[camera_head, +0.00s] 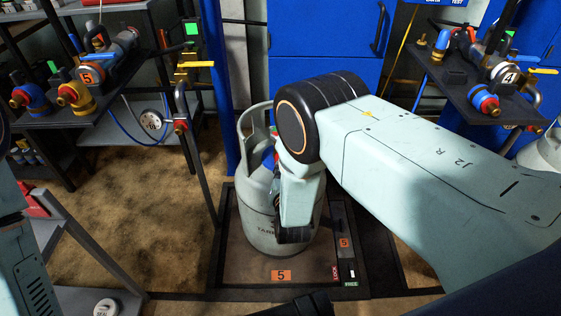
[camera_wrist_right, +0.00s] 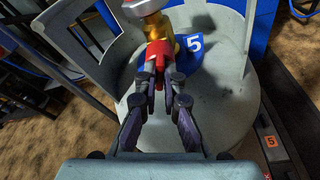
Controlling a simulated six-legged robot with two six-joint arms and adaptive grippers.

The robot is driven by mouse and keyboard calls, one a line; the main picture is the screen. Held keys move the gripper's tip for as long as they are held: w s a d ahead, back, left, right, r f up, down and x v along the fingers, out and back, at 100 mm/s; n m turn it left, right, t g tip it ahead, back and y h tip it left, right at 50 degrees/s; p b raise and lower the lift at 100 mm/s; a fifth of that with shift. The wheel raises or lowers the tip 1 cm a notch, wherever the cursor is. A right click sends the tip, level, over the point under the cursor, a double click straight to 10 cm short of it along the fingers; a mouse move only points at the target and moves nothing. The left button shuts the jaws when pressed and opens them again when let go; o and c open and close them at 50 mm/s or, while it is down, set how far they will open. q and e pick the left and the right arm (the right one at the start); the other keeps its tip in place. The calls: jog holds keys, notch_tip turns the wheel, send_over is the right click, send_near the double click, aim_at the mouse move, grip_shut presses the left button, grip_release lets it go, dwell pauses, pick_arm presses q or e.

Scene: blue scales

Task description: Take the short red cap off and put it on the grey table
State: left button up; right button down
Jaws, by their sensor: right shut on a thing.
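A red cap (camera_wrist_right: 157,52) sits on the brass valve at the top of a pale grey gas cylinder (camera_head: 258,203). The cylinder also shows in the right wrist view (camera_wrist_right: 225,110). My right gripper (camera_wrist_right: 161,88) is shut on the red cap, with its fingertips close together at the cap's near end. In the head view my right arm hides the cap and the fingers. A grey table (camera_head: 95,257) stands at the lower left in the head view. My left gripper is out of view.
The cylinder stands on a scale platform (camera_head: 235,262) marked 5. A blue tag (camera_wrist_right: 193,44) marked 5 hangs by the valve. A white round disc (camera_head: 106,307) marked SEAL lies at the lower left. Shelves with valves stand at the upper left (camera_head: 110,127) and upper right (camera_head: 462,88).

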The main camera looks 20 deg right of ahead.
jog(key=shift+n+b, duration=0.35)
jog(key=shift+n, duration=0.25)
jog(key=c, duration=1.4)
grip_release()
jog(key=v, duration=0.7)
jog(key=shift+s+a+r, duration=0.2)
jog(key=shift+a, duration=0.05)
jog(key=shift+c, duration=0.3)
